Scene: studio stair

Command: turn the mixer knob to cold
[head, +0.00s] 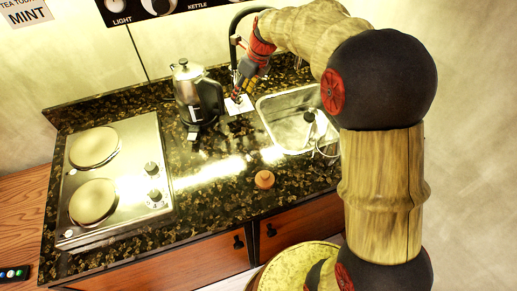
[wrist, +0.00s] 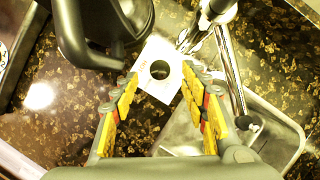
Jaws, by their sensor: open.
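The mixer knob (wrist: 160,70) shows in the wrist view as a small dark round piece on a white square plate (wrist: 153,92). In the head view the plate (head: 233,108) lies between the kettle and the sink, and my gripper hides the knob. My gripper (wrist: 160,77) is open, and its yellow-padded fingers appear on either side of the knob in the wrist view. I cannot tell whether they touch it. In the head view my gripper (head: 240,94) points down over the plate.
A metal kettle (head: 196,98) stands close left of the plate, its dark handle near my fingers. The tap (head: 234,40) rises behind, and the sink (head: 283,118) is to the right. A hob (head: 125,165) is at left. A small wooden piece (head: 264,179) lies near the front edge.

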